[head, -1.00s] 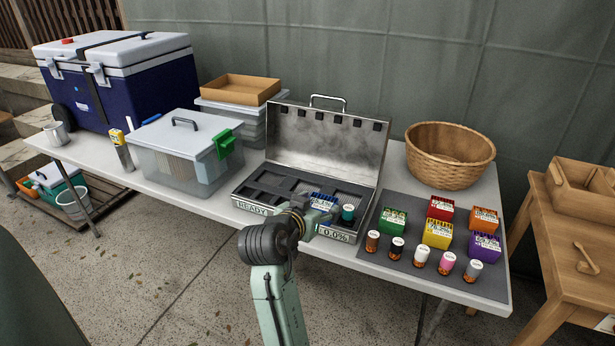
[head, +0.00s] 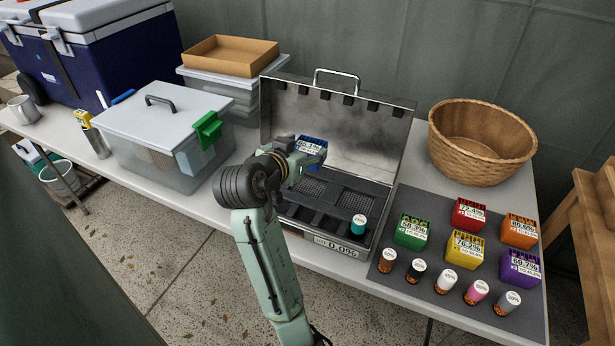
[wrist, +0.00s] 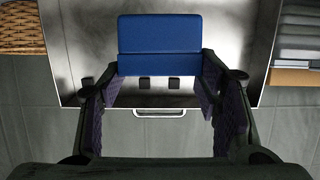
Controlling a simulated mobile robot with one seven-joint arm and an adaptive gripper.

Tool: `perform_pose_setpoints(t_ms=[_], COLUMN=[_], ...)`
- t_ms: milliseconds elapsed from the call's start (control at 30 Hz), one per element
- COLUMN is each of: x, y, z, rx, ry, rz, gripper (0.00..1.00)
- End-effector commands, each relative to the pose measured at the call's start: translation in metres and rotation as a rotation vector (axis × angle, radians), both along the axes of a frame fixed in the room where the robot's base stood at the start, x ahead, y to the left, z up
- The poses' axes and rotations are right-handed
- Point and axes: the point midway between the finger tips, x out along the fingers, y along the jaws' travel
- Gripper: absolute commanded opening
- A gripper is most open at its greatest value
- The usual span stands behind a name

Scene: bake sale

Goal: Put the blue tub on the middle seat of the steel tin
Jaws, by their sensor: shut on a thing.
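The blue tub (head: 311,146) is held in my gripper (head: 300,163), above the back part of the steel tin (head: 408,140). In the wrist view the blue tub (wrist: 160,45) sits between the two fingers of my gripper (wrist: 160,85). The tin stands open with its lid upright at the back. Its dark insert shows empty textured seats (head: 343,199) and smaller slots along the front. A teal-labelled jar (head: 358,224) stands in the front right slot. A display on the tin's front reads 0.0%. My arm hides the tin's left part.
A dark mat (head: 389,262) right of the tin holds green, red, yellow, orange and purple tubs and a row of small jars. A wicker basket (head: 480,150) stands behind it. A clear lidded box (head: 165,150) stands left of the tin.

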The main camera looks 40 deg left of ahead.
Motion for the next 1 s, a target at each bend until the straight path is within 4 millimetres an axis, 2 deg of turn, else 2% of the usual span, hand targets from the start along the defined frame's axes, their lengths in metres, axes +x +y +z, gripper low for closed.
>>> perform_pose_setpoints(t_ms=[100,333,567,1000], x=[-0.001,0.000,0.000,0.000], y=[-0.001,-0.001,-0.001,-0.001], z=[-0.025,-0.049,-0.082,-0.091], rx=[-0.007,-0.004,-0.005,-0.002], ry=[0.005,0.001,0.002,0.001], rz=[0.000,-0.001,0.000,-0.001], gripper=[0.29,0.29,0.29,0.29])
